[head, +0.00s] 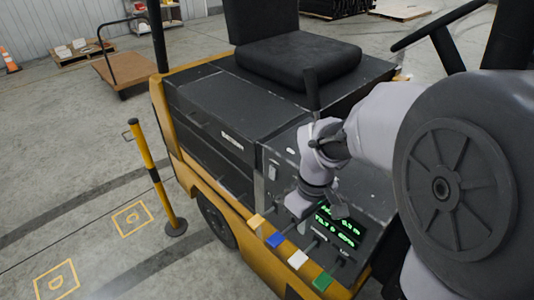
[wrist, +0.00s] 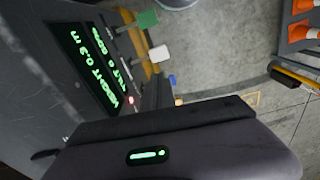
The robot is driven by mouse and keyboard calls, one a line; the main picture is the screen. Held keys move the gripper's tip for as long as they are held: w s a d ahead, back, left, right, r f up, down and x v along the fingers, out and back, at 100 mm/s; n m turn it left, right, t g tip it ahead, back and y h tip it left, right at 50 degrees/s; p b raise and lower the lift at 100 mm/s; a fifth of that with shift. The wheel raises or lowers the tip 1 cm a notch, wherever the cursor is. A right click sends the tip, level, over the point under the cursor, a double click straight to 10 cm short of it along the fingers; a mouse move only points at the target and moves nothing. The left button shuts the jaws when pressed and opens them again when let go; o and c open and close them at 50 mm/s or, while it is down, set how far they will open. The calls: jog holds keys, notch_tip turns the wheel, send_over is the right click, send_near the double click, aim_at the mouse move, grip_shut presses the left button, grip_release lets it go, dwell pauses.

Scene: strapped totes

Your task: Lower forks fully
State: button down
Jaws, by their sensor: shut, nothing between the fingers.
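A forklift's dark control panel carries a row of levers with yellow (head: 256,220), blue (head: 275,239), white (head: 298,259) and green (head: 323,281) knobs. In the wrist view the green (wrist: 147,19), white (wrist: 160,53), blue (wrist: 172,80) and yellow (wrist: 178,102) knobs also show. A display (head: 337,226) with green height and tilt lines lies behind them; it is tilted in the wrist view (wrist: 93,66), and I cannot read its height surely. The forks are not in view.
The black seat (head: 300,58) and steering wheel (head: 440,25) stand behind the panel. A yellow and black post (head: 156,175) stands on the floor at left. A cart (head: 130,68) is farther back. Open concrete floor lies at left, with painted squares.

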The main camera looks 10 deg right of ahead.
aim_at(296, 264)
jog(key=shift+w+a+f+n, duration=0.1)
jog(key=shift+w+f+n, duration=0.05)
jog(key=shift+f+n, duration=0.45)
jog(key=shift+f, duration=0.1)
notch_tip(296, 264, down, 14)
jog(key=b, duration=0.6)
jog(key=f, duration=0.1)
jog(key=f+b, duration=0.1)
jog(key=f, duration=0.1)
jog(key=f+b, duration=0.1)
jog(key=shift+s+a+f, duration=0.15)
jog(key=shift+s+a, duration=0.15)
jog(key=shift+a, duration=0.05)
jog(key=shift+s, duration=0.2)
jog(key=shift+g, duration=0.3)
jog(key=shift+s, duration=0.1)
dwell(0.3)
